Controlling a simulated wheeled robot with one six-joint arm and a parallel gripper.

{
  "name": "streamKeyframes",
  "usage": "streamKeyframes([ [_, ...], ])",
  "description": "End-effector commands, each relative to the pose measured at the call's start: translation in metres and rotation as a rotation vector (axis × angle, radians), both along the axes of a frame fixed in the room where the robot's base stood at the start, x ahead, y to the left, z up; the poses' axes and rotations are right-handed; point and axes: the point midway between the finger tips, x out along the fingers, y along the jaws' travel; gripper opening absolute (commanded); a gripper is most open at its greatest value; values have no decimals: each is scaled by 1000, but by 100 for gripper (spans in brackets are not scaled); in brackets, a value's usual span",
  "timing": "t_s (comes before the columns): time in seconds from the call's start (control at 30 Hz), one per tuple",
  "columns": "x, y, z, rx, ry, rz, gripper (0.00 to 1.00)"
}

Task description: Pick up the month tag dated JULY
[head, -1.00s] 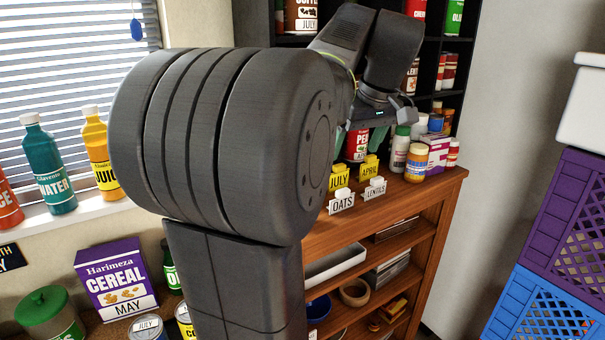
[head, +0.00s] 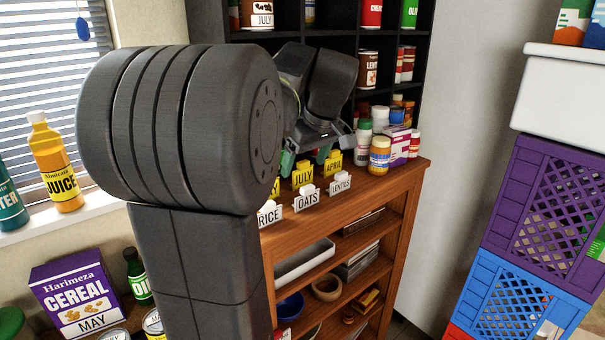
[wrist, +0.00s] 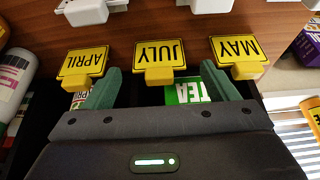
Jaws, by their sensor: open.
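The yellow JULY tag (head: 303,177) stands on the wooden shelf top between two like tags, APRIL (head: 333,163) and MAY, which is mostly hidden behind my arm. In the wrist view the JULY tag (wrist: 160,53) appears upside down in the middle, with APRIL (wrist: 84,63) to the left and MAY (wrist: 238,48) to the right. My gripper (wrist: 160,68) is open and empty. Its two green fingers appear on either side of the JULY tag, one near APRIL and one near MAY. I cannot tell how far the fingertips are from the tag.
Jars and a purple box (head: 397,147) stand at the right end. A green TEA item (wrist: 190,92) lies beyond the fingers. A purple crate (head: 560,205) stands at the right.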

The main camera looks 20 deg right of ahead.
Motion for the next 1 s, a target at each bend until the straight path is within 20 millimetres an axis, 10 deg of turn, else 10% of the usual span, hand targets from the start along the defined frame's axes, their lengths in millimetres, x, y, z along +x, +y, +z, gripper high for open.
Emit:
streamKeyframes([
  [0.47,12,4,-32,1,0,0,80],
  [0.73,12,4,-32,1,1,0,33],
  [1.0,12,3,-31,1,0,0,32],
])
